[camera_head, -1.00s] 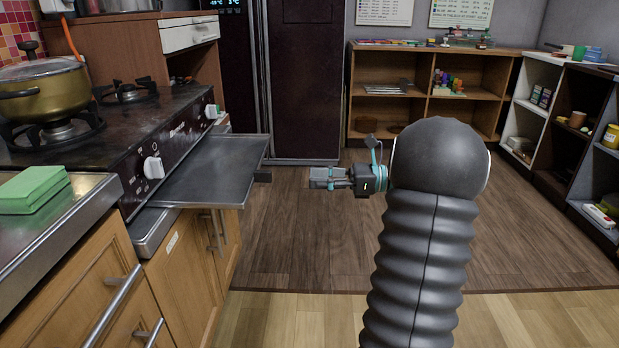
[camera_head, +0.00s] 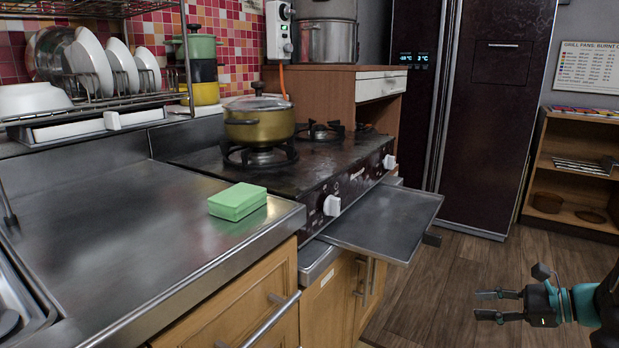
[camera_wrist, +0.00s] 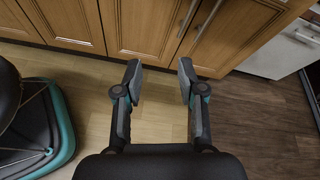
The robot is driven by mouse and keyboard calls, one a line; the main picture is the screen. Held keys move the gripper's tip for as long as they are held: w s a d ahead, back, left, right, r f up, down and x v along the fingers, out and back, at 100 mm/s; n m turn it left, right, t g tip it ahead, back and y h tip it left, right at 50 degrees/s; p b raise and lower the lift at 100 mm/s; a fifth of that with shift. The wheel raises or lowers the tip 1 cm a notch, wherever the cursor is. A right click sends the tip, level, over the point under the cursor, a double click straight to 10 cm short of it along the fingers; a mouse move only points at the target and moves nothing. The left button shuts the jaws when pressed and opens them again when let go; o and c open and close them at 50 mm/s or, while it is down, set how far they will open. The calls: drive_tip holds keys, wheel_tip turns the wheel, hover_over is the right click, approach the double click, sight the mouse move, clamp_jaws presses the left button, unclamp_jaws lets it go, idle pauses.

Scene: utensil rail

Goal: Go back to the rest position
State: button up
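My gripper (camera_head: 487,304) is at the lower right of the head view, in front of the stove and the pulled-out metal tray (camera_head: 385,225). Its two fingers are spread, with nothing between them. In the wrist view my gripper (camera_wrist: 160,82) is also open and empty, above the floor and facing the wooden cabinet doors (camera_wrist: 150,30). It touches nothing that I can see.
A green sponge block (camera_head: 238,201) lies on the steel counter (camera_head: 110,225). A gold pot (camera_head: 259,122) stands on the stove. The tray juts out over the floor near my arm. The wooden floor (camera_head: 440,285) around my gripper looks clear.

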drive_tip(key=s+a+f+n+g+h, duration=0.3)
drive_tip(key=s+a+n+g+h, duration=0.4)
drive_tip(key=s+a+n, duration=0.45)
drive_tip(key=s+a+r+n+t+h, duration=0.4)
drive_tip(key=s+a+r+n, duration=0.4)
drive_tip(key=a+n, duration=0.2)
drive_tip(key=shift+s+a+r+t+p, duration=0.15)
drive_tip(key=shift+s+a+t+p, duration=0.25)
drive_tip(key=shift+t, duration=0.3)
